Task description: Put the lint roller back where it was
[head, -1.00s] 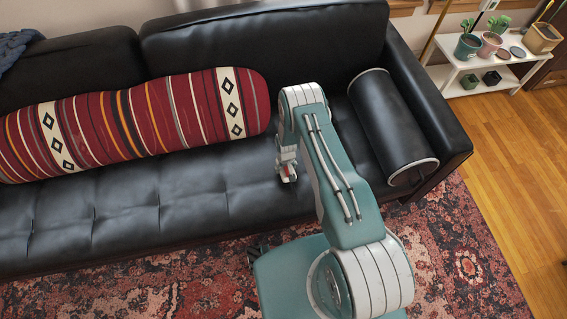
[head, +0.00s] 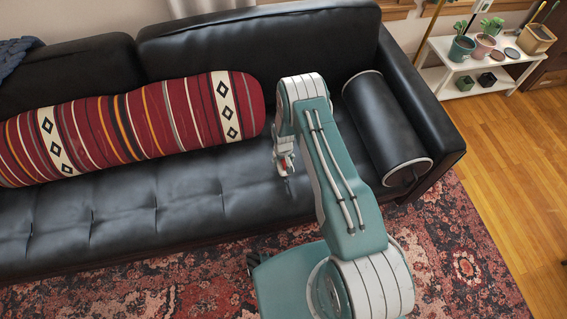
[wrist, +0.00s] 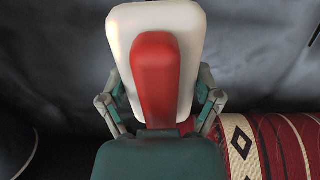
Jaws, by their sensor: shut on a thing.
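The lint roller (wrist: 155,65) fills the upper middle of the wrist view, with a red part in front of a wider white part. My gripper (wrist: 160,110) is shut on it, one finger on each side. In the head view my gripper (head: 282,166) hangs over the black leather sofa (head: 190,197), between the striped bolster and the black bolster.
A red striped bolster (head: 130,125) lies left along the backrest. A black cylindrical bolster (head: 385,130) lies by the right armrest. The front seat left of my gripper is clear. A patterned rug (head: 470,250) lies in front; a white plant shelf (head: 455,78) stands right.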

